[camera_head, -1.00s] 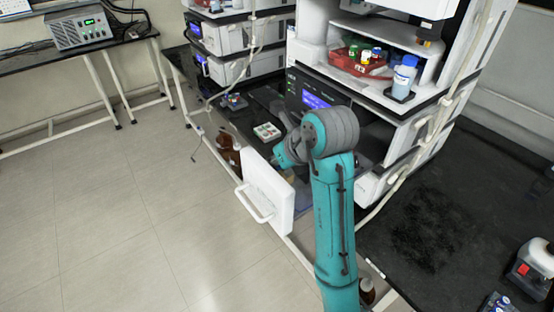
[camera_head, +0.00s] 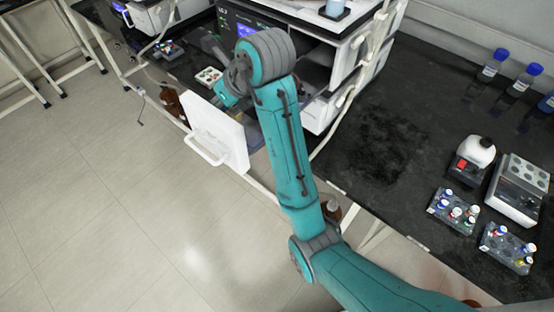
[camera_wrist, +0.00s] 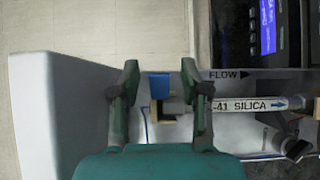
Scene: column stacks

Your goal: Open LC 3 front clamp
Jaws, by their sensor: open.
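My gripper (camera_wrist: 160,68) is open in the wrist view, one finger on each side of a small blue tab (camera_wrist: 159,84). The tab sits with a tan bracket (camera_wrist: 158,113), apparently the front clamp, and gaps show beside it. The white column (camera_wrist: 240,104) runs right from there, marked "-41 SILICA" with a blue arrow. In the head view, the instrument with the lit blue display (camera_head: 246,30) stands behind my gripper. Its white door (camera_head: 216,133) with a handle is swung open. My wrist hides the clamp there.
The open door (camera_wrist: 60,110) stands close on the left in the wrist view. Brown bottles (camera_head: 172,103) stand behind the door. Floor at left is clear.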

